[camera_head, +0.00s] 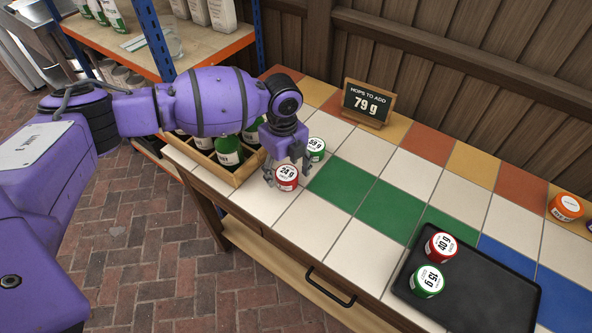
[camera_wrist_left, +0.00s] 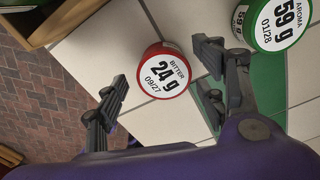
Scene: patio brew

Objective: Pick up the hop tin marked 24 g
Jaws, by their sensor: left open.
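The red hop tin marked 24 g (camera_head: 287,178) stands upright on a white tile near the left end of the tiled table. In the left wrist view its lid (camera_wrist_left: 164,72) reads BITTER 24 g and lies between the open fingers. My left gripper (camera_head: 283,166) is open and points down over this tin; I cannot tell whether a finger touches it. A green tin marked 59 g (camera_head: 316,148) stands just behind and to the right, close to one finger; it also shows in the left wrist view (camera_wrist_left: 281,22). My right gripper is in neither view.
A wooden crate (camera_head: 239,178) with green-labelled items stands left of the tin. A black tray (camera_head: 478,312) holds a red 60 g tin (camera_head: 441,246) and a green 15 g tin (camera_head: 428,281). A sign (camera_head: 367,103) reads 79 g. The middle tiles are clear.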

